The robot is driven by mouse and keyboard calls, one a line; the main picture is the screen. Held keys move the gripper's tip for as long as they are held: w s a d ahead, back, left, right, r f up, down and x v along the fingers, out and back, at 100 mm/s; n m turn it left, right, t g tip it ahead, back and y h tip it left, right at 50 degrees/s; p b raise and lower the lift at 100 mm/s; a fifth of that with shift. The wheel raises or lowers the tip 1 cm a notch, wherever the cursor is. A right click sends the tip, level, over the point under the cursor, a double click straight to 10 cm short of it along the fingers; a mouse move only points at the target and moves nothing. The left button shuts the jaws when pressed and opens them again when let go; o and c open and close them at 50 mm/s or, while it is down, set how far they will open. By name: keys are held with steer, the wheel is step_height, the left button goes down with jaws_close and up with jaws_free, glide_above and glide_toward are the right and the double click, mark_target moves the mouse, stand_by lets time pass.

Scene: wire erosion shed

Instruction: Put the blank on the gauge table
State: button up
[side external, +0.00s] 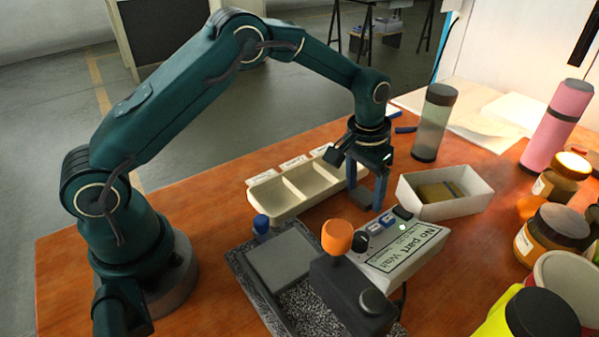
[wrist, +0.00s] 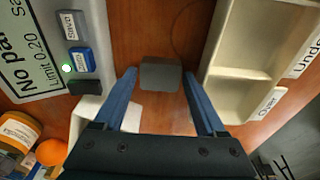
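The blank appears to be the small grey block (wrist: 160,76) with rounded corners in the wrist view. In the side view it shows low between my fingers (side external: 361,198). My gripper (side external: 366,190) points down between the three-part tray and the white box. It is open, with a blue finger on each side of the block and a visible gap at both sides in the wrist view (wrist: 160,73). I cannot tell the fingertips' exact height over the wood. The gauge table appears to be the bare grey plate (side external: 284,254) on the speckled base.
A three-compartment tray (side external: 262,207) stands behind the gauge, its visible compartments empty. A white box (side external: 470,208) holds brownish pieces. The gauge display (side external: 412,252) reads "No part". An orange knob (side external: 337,236) rises beside the plate. Bottles and jars (side external: 550,240) crowd the right.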

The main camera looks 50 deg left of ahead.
steer(key=c, duration=1)
steer(key=shift+r, duration=0.1)
